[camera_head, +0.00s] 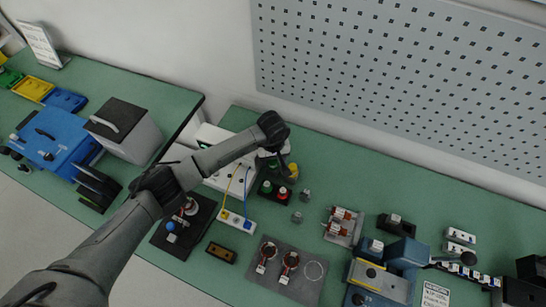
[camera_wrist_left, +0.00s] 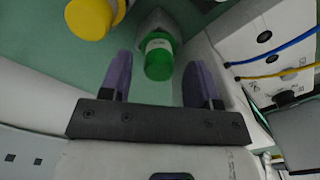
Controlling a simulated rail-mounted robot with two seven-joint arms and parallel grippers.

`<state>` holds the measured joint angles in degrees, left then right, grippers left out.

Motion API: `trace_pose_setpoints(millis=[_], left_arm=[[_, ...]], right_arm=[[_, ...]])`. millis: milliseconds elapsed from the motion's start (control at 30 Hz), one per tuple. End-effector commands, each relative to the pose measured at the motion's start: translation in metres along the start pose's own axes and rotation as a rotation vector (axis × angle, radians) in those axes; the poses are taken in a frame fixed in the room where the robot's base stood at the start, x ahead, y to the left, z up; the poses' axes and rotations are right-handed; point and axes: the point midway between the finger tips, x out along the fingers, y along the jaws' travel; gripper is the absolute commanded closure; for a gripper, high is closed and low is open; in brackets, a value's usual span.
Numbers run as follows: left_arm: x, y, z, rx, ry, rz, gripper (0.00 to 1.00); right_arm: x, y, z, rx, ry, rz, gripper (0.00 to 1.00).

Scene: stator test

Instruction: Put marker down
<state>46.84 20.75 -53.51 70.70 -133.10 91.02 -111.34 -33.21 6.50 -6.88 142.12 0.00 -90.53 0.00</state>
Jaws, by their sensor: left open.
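My left gripper (camera_wrist_left: 158,78) is open in the wrist view, its two purple fingers apart. A green-capped cylinder, likely the marker (camera_wrist_left: 158,58), shows between and just beyond the fingertips; no contact with either finger is visible. It appears to stand in a grey holder (camera_wrist_left: 152,22). A yellow-capped cylinder (camera_wrist_left: 92,16) is beside it on the left, outside the fingers. In the head view the left arm reaches over the bench near the back wall, and the yellow piece (camera_head: 293,171) shows beside the gripper, which hides much of the green one. My right gripper is not in view.
A white unit with blue and yellow cables (camera_wrist_left: 272,60) stands close on the right in the wrist view. A black tray with red caps (camera_head: 274,193) and small grey blocks (camera_head: 305,194) are near the gripper. A dark mat (camera_head: 285,270) holds copper-coloured parts. Pegboard (camera_head: 400,80) is behind.

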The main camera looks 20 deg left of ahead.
Motion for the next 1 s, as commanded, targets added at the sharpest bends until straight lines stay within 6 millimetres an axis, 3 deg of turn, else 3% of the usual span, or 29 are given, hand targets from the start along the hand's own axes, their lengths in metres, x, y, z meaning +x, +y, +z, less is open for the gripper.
trace_pose_setpoints(millis=[200,500,733,1000], left_arm=[[-0.047,0.0,-0.002,0.002,0.007,0.004,0.44],[-0.096,0.0,-0.001,0.001,0.004,0.003,0.44],[-0.114,0.0,-0.001,0.001,0.003,0.002,0.44],[-0.118,0.0,0.0,0.0,0.002,0.001,0.44]], right_arm=[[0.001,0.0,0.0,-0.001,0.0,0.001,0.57],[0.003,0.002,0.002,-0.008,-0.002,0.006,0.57],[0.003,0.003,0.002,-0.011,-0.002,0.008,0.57],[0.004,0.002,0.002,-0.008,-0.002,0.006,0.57]])
